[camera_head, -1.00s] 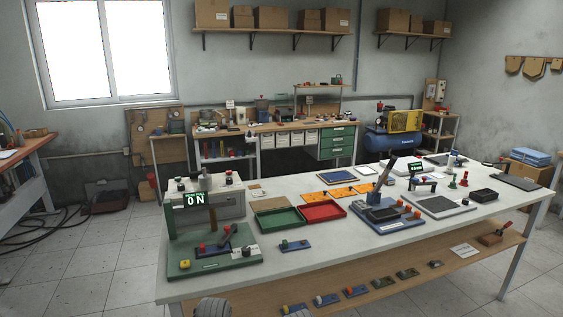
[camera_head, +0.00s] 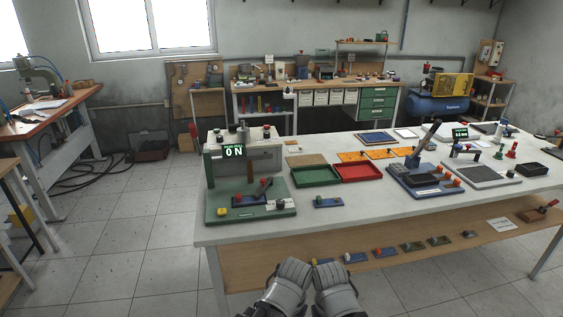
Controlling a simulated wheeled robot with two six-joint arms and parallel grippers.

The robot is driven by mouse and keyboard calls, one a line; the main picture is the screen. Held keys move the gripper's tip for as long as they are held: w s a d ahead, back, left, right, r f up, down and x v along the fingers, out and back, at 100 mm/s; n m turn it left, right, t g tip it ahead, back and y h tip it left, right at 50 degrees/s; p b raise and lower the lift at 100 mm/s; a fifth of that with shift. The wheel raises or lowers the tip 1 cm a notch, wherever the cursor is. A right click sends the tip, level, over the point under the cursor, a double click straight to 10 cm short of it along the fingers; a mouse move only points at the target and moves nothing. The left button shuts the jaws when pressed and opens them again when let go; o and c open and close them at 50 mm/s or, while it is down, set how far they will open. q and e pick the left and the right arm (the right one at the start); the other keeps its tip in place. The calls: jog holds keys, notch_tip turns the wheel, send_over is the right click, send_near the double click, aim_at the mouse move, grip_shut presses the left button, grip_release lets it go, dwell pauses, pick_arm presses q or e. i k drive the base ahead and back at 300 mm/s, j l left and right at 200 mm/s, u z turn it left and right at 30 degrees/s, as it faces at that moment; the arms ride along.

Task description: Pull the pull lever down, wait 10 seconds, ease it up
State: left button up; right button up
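No lever carries a readable name, so I cannot tell which is the pull lever. A tall dark lever (camera_head: 430,131) stands tilted up on a blue fixture (camera_head: 401,177) on the table. My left gripper (camera_head: 294,270) and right gripper (camera_head: 328,270) are side by side at the bottom, in front of the table and apart from these levers. Their fingers are too unclear to tell open from shut.
The white table (camera_head: 330,227) has a lower wooden shelf (camera_head: 290,254) with several small switches. A green tray (camera_head: 316,175) and a red tray (camera_head: 358,173) lie between the stations. A workbench (camera_head: 30,133) stands far left.

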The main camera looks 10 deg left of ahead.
aim_at(196, 140)
jog(key=l+u, duration=0.1)
jog(key=u, duration=0.3)
jog(key=i+l+u, duration=0.1)
jog(key=u, duration=0.35)
jog(key=l+u, duration=0.15)
jog(key=u, duration=0.25)
jog(key=i+l+u, duration=0.1)
jog(key=l+u, duration=0.3)
jog(key=l, duration=0.4)
jog(key=l+u, duration=0.4)
jog(key=l, duration=0.4)
